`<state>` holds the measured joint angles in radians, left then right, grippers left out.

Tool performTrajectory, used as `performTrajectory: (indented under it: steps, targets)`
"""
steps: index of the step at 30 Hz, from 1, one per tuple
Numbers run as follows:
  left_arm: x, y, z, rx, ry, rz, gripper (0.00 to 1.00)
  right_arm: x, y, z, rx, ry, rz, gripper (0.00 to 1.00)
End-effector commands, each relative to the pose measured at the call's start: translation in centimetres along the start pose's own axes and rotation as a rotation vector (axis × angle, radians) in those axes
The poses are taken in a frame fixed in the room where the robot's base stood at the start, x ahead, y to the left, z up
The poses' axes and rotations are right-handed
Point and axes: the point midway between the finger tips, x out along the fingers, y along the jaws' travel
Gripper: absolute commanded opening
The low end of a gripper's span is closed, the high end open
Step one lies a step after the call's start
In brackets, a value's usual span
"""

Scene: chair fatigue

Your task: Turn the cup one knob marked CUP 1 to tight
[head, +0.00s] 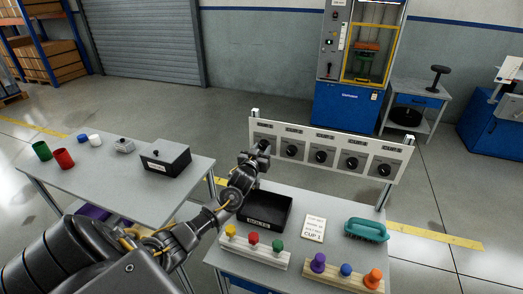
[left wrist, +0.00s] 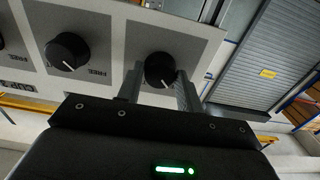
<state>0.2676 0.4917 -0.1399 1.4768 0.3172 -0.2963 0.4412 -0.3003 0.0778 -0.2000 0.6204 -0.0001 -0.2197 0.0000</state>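A white panel (head: 335,135) carries a row of several black knobs, each under a label too small to read. My left gripper (head: 260,152) is at the leftmost knob, which it partly hides in the head view. In the left wrist view my left gripper (left wrist: 160,88) is open, with one finger on each side of this black knob (left wrist: 160,70). Thin gaps seem to show between fingers and knob. The knob's white pointer line faces down in that picture. A card (head: 314,228) on the table reads CUP 1. My right gripper is not in view.
Below the panel, the table holds a black tray (head: 287,220), a teal brush (head: 367,230) and two wooden strips with coloured knobs (head: 253,239). A second knob (left wrist: 66,51) is beside the gripper in the left wrist view. A left table (head: 105,185) holds cups and a dark box.

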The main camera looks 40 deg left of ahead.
Motion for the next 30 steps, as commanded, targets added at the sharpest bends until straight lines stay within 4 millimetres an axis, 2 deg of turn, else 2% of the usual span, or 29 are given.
performTrajectory:
  steps: [1,4,5,17,30]
  targets:
    - [0.0,0.0,0.0,0.0,0.0,0.001,0.28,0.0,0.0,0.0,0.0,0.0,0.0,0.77]
    - [0.0,0.0,0.0,0.0,0.0,0.001,0.15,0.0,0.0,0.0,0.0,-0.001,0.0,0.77]
    - [0.0,0.0,0.0,0.0,0.0,0.001,0.13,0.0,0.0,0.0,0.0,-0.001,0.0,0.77]
    - [0.0,0.0,-0.1,0.094,-0.001,0.0,0.13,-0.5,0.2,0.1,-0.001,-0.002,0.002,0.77]
    - [0.0,0.0,-0.2,0.475,-0.001,0.001,0.13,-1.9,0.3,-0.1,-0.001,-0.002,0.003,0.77]
